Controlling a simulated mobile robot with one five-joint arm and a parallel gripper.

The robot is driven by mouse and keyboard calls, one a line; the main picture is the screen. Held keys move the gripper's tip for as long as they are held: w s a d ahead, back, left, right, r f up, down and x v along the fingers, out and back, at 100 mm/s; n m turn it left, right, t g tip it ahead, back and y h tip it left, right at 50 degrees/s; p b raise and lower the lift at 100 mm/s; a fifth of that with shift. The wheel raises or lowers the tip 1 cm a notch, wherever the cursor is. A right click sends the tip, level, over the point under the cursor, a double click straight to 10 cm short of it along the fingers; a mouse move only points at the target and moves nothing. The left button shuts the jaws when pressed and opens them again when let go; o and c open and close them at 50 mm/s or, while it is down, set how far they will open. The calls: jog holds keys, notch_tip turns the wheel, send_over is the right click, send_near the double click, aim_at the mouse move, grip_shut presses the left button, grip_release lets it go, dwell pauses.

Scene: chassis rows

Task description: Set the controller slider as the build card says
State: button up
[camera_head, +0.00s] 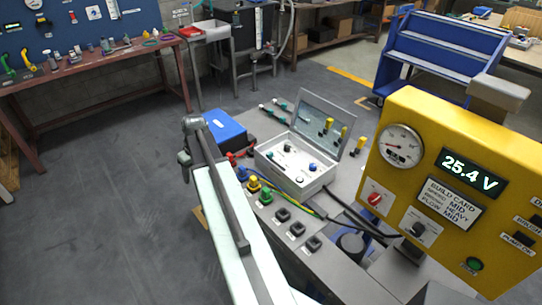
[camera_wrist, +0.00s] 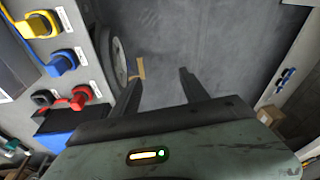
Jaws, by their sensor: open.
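The build card (camera_head: 449,203) is a white label on the yellow panel (camera_head: 401,117). Its large words read MID, HEAVY and MID; the smaller row labels are hard to read. An open grey box (camera_head: 304,189) with a raised lid stands on the chassis bench and holds small controls, among them a blue knob (camera_head: 312,167). I cannot tell which control is the controller slider. My gripper (camera_wrist: 156,84) is open and empty over the grey floor, beside the chassis edge and apart from the controls.
The panel has a gauge (camera_head: 400,146), a 25.4 V display (camera_head: 470,173), a red knob (camera_head: 375,199) and a green button (camera_head: 474,264). Yellow (camera_wrist: 38,25) and blue (camera_wrist: 62,62) connectors sit on the chassis at left. A blue box (camera_head: 229,128) stands behind. Floor at left is clear.

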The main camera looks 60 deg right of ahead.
jog(key=shift+m+t+h, duration=0.4)
jog(key=shift+m+t, duration=0.1)
jog(key=s+d, duration=0.2)
jog(key=d, duration=0.4)
jog(key=s+d, duration=0.2)
jog(key=d, duration=0.5)
jog(key=s+d+f+b, duration=0.1)
jog(key=s+d, duration=0.1)
jog(key=d, duration=0.4)
jog(key=shift+s+d, duration=0.35)
jog(key=h, duration=0.1)
send_near(271, 153)
jog(key=f, duration=0.2)
jog(key=shift+m+t, duration=0.3)
jog(key=shift+t, duration=0.1)
jog(key=b+x, duration=0.7)
jog(key=b, duration=0.1)
jog(key=shift+w+f, duration=0.15)
jog(key=shift+f, duration=0.15)
jog(key=shift+r, duration=0.15)
grip_shut()
